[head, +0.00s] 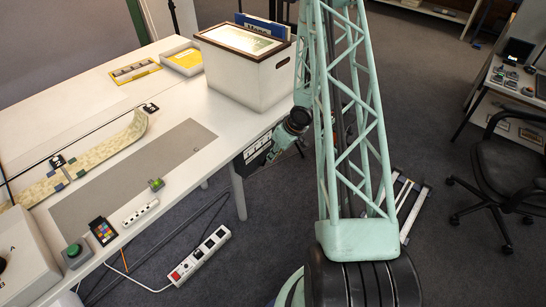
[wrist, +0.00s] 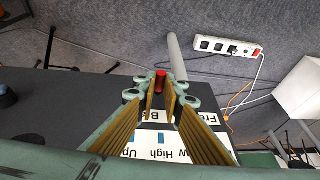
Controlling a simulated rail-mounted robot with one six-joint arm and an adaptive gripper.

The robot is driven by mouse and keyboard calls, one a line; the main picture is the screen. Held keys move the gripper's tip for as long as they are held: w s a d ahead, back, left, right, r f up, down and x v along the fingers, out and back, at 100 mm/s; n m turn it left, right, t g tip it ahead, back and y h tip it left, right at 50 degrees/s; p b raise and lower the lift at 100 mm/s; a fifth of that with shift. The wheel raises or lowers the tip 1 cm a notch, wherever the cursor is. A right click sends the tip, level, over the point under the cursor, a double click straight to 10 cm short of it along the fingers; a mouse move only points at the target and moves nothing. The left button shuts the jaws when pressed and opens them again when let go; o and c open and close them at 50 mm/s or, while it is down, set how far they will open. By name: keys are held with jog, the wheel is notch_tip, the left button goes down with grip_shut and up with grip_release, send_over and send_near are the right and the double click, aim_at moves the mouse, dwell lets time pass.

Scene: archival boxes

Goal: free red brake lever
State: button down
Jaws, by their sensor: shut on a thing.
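In the wrist view, the red brake lever (wrist: 160,80) shows as a short red stub between the tips of my gripper (wrist: 161,92). The ribbed yellow-brown finger pads are closed in on it from both sides. The lever's lower part is hidden by the fingers. Behind them is a dark panel with white labels (wrist: 158,139), partly covered by the fingers. In the head view, the dark labelled panel (head: 257,149) is below the table's right edge, with my wrist close to it. The lever and fingertips cannot be made out there.
A white box with a framed lid (head: 248,75) stands on the table (head: 75,108) above the panel. A power strip (head: 199,256) and cables lie on the floor; the strip also shows in the wrist view (wrist: 226,46). A black chair (head: 510,178) stands at right.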

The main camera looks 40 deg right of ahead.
aim_at(263, 165)
jog(key=shift+s+a+r+n+h+b, duration=0.1)
jog(key=shift+a+r+n+h+b, duration=0.1)
jog(key=shift+a+h+b, duration=0.5)
jog(key=shift+s+a+r+n+h+b, duration=0.1)
jog(key=shift+a+n+h+b, duration=0.15)
jog(key=shift+h+b, duration=0.8)
jog(key=shift+a+t+h+b, duration=0.3)
jog(key=shift+a+h+b, duration=0.05)
jog(key=shift+a+h, duration=0.2)
jog(key=shift+s+a+f+n+t+h, duration=0.1)
jog(key=shift+a+f+n+t+h, duration=0.3)
jog(key=shift+a+h, duration=0.8)
jog(key=shift+s+a+f+n+t+h, duration=0.1)
jog(key=shift+a+f+n+t+h, duration=0.35)
jog(key=shift+h, duration=1.4)
jog(key=shift+s+a+f+n+t+h, duration=0.1)
jog(key=shift+a+f+n+t+h, duration=0.25)
jog(key=shift+a+h, duration=0.9)
jog(key=shift+d+h, duration=0.2)
jog(key=shift+h, duration=0.2)
jog(key=c, duration=2.7)
grip_release()
